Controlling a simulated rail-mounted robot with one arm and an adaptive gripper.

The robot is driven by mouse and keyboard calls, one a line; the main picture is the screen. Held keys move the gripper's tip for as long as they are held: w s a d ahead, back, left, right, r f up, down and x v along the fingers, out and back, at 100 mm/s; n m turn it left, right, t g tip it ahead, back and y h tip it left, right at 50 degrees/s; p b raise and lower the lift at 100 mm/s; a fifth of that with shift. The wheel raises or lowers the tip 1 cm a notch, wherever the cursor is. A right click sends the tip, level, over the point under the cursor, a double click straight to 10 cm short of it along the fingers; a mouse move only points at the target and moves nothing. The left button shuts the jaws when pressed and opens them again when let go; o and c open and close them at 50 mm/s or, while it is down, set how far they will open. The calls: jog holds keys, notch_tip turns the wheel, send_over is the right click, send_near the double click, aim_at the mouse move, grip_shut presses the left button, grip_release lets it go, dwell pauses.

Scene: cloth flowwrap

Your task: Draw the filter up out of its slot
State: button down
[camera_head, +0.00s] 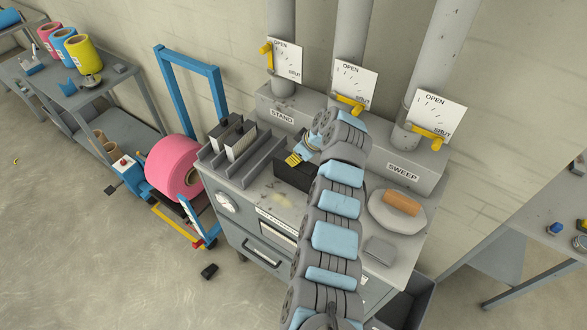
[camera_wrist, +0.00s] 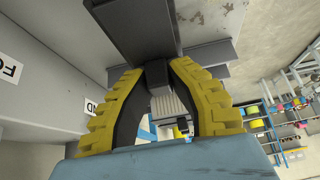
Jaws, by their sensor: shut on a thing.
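I take this piece to be part of the filter. A large dark grey body (camera_wrist: 138,28) fills the top of that view.
A grey rack (camera_head: 243,155) with upright pale panels stands left of my gripper. A round pale plate (camera_head: 398,215) with a brown roll (camera_head: 402,203) lies to the right. Three pipes with yellow levers rise behind. A pink roll (camera_head: 172,168) stands at the left.

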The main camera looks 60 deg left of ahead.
jog(key=shift+r, duration=0.25)
notch_tip(320, 180, up, 13)
jog(key=p, duration=0.1)
jog(key=shift+r, duration=0.15)
dwell(2.8)
